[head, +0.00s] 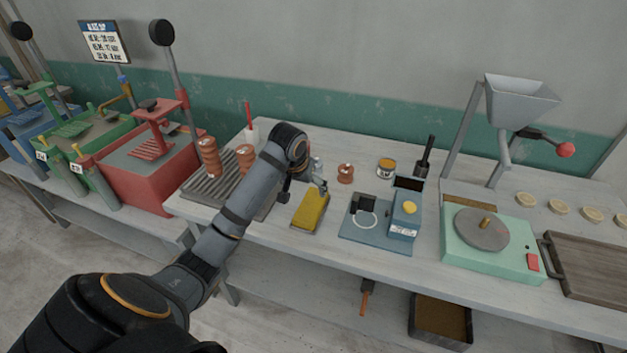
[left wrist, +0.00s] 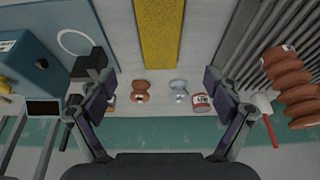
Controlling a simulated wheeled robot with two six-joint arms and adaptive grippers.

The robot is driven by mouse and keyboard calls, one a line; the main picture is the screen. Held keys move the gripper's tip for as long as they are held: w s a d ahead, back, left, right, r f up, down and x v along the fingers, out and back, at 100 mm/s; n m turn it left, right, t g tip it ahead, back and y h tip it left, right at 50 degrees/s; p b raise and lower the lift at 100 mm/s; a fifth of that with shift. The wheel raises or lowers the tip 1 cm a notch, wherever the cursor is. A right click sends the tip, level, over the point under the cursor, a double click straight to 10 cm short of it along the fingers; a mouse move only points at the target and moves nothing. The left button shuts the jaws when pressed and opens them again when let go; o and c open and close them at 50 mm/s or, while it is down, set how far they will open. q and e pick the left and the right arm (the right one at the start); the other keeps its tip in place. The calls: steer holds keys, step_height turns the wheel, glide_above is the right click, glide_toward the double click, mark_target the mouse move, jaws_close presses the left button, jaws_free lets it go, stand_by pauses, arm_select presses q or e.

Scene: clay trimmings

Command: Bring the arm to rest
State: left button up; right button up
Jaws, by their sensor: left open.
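My left arm reaches in from the lower left of the head view. Its gripper (head: 302,186) is over the workbench (head: 340,142), above and behind a yellow block (head: 311,213). In the left wrist view the fingers of this gripper (left wrist: 158,88) are wide apart with nothing between them. Beyond them are the yellow block (left wrist: 158,30), a small copper-brown spool (left wrist: 140,91) and a pale grey piece (left wrist: 179,92). The right gripper is in neither view.
A grey ribbed rack (head: 202,187) with copper-brown coils (head: 209,157) lies left of the gripper. A blue device (head: 403,222), a green turntable unit (head: 500,262) and a hopper (head: 520,102) stand to the right. A red press (head: 150,180) is at the left.

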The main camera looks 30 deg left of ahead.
arm_select(q)
steer(key=s+d+f, duration=0.2)
steer(key=f, duration=0.1)
steer(key=s+d+f+m, duration=0.1)
steer(key=s+d+f, duration=0.1)
steer(key=s+f, duration=0.1)
steer(key=s+d+f+m, duration=0.1)
steer(key=s+d+f, duration=0.1)
steer(key=s+f, duration=0.1)
steer(key=shift+s+d+f, duration=0.15)
steer(key=shift+d+f, duration=0.05)
steer(key=shift+d, duration=0.2)
steer(key=s+d+f+m, duration=0.1)
steer(key=s+d+f, duration=0.1)
steer(key=s, duration=0.6)
steer(key=s+d+f+m, duration=0.1)
steer(key=s+d, duration=0.2)
steer(key=s, duration=0.5)
step_height(320, 180, down, 27)
steer(key=s+a+g, duration=0.2)
steer(key=a, duration=0.1)
steer(key=s+f+n+g, duration=0.1)
steer(key=s+f, duration=1.5)
steer(key=s, duration=0.2)
steer(key=shift+a, duration=0.45)
steer(key=shift+f, duration=0.1)
steer(key=shift+c, duration=0.3)
